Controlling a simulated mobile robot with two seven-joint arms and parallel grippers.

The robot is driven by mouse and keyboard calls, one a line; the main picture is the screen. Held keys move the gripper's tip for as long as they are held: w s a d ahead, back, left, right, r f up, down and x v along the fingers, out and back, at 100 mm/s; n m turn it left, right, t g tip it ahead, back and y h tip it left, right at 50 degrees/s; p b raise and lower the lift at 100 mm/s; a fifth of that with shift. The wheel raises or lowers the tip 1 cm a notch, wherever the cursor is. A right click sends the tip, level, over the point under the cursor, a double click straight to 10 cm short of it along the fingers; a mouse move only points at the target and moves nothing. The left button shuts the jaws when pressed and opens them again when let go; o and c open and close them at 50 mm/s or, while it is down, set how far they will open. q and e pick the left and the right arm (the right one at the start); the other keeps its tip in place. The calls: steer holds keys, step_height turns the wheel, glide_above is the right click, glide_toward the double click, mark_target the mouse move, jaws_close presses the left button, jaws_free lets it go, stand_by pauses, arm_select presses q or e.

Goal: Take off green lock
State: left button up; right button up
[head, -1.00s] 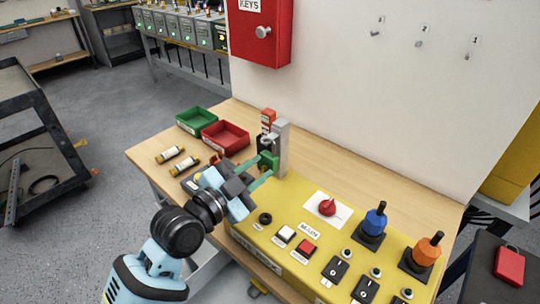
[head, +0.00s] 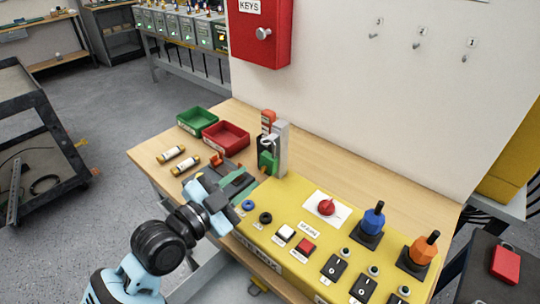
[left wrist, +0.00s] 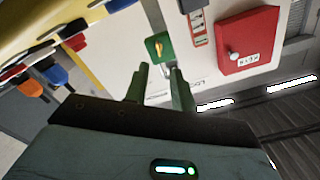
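The green lock (head: 267,163) hangs on the grey upright post (head: 282,150) at the back left corner of the yellow panel. In the left wrist view the green lock (left wrist: 154,48) shows just beyond my fingertips, with a brass-coloured part on its face. My left gripper (head: 245,186) is in front and to the left of the lock, apart from it. In the left wrist view its two fingers (left wrist: 160,76) stand apart with nothing between them. My right gripper is in neither view.
Red tray (head: 226,137) and green tray (head: 197,122) stand on the wooden table, with two fuses (head: 178,159) before them. The yellow panel (head: 285,232) carries buttons, switches and blue and orange knobs. A red key cabinet (head: 262,35) hangs on the wall behind.

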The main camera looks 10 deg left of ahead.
arm_select(q)
steer(key=shift+v, duration=0.8)
steer(key=shift+s, duration=0.1)
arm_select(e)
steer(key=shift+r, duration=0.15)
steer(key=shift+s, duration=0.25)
arm_select(q)
steer(key=shift+s+a, duration=0.1)
steer(key=v, duration=0.7)
steer(key=shift+s+b, duration=0.2)
steer(key=shift+b, duration=0.25)
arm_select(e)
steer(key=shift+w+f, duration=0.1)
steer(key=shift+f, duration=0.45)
arm_select(q)
steer(key=shift+a, duration=0.15)
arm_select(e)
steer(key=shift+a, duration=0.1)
